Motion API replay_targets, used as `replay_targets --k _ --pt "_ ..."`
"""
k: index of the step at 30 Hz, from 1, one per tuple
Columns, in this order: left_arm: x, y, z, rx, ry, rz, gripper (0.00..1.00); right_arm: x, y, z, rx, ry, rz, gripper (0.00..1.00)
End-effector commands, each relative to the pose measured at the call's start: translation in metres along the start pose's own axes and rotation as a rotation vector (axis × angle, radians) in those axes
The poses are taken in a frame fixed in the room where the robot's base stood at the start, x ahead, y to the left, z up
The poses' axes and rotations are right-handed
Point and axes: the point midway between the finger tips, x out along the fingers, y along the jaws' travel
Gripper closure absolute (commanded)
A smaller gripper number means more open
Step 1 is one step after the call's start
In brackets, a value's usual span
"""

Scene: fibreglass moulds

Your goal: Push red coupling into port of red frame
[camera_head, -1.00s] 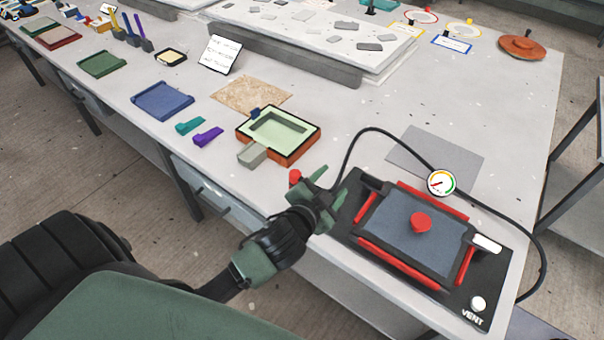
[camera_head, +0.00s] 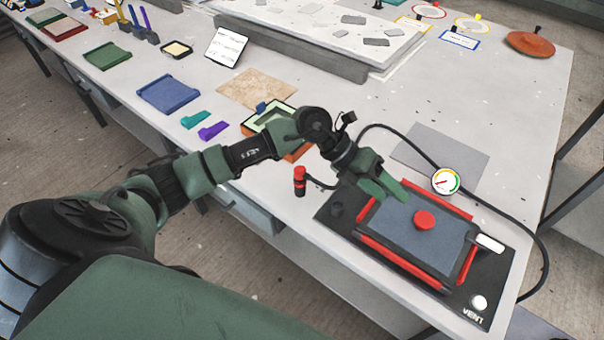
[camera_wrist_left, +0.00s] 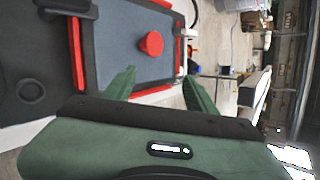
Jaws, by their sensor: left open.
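The red coupling, which seems to be the small red-and-black fitting (camera_head: 300,181) on a black hose, stands by the table's front edge. The red frame (camera_head: 398,260) surrounds a grey-blue panel on a black base plate at the right. A dark round feature on the plate's left end (camera_head: 336,210) may be the port; it shows as a ring (camera_wrist_left: 30,91) in the left wrist view. My left gripper (camera_head: 388,196) is open and empty over the frame's upper left part, right of the coupling; its fingers (camera_wrist_left: 160,92) are spread in the wrist view. My right gripper is out of view.
A red knob (camera_head: 424,220) sits on the panel. A dial gauge (camera_head: 445,181) and black hose (camera_head: 500,210) lie behind and right. My forearm partly hides an orange-sided mould (camera_head: 298,153). A grey sheet (camera_head: 440,150) lies flat behind the plate.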

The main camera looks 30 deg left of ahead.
Motion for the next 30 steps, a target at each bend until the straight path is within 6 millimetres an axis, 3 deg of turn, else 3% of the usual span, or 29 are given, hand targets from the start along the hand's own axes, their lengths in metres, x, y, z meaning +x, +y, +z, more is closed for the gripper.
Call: replay_targets --k 1,6,12,19,30 --pt "-0.012 0.023 0.001 0.021 0.043 0.103 0.44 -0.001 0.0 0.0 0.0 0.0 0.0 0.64" --pt "-0.061 0.091 -0.002 0.03 0.17 0.414 0.44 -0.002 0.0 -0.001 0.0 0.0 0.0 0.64" --pt "-0.124 0.141 -0.002 -0.014 0.26 0.686 0.44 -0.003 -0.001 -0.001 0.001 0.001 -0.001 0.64" --pt "-0.162 0.161 -0.003 -0.056 0.3 0.827 0.44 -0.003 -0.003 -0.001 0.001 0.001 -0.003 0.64" --pt "-0.165 0.163 -0.004 -0.061 0.305 0.839 0.44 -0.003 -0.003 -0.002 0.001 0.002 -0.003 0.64"
